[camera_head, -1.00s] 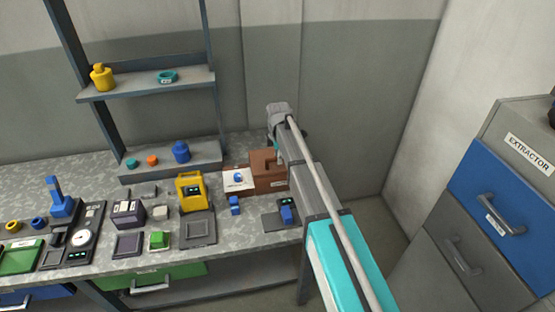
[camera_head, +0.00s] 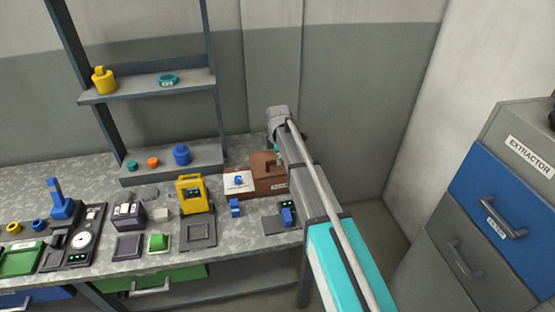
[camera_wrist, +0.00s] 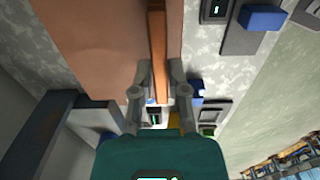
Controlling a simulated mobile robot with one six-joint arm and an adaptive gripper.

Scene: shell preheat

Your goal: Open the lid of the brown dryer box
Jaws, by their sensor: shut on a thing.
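The brown dryer box (camera_head: 270,184) stands at the right end of the workbench in the head view. Its lid looks flat and closed, with a raised bar handle on top. In the wrist view the brown lid (camera_wrist: 105,45) fills the upper left, and the bar handle (camera_wrist: 157,50) runs down between my fingers. My gripper (camera_wrist: 161,72) is shut on this handle. In the head view my arm comes from the lower right and its end is over the box's right side; the fingertips there are largely hidden.
A white panel with a blue knob (camera_head: 239,181) is at the box's left. A blue block (camera_head: 235,207) and a dark device with a blue part (camera_head: 288,216) lie in front. A yellow device (camera_head: 194,194) stands further left. The grey wall is close behind.

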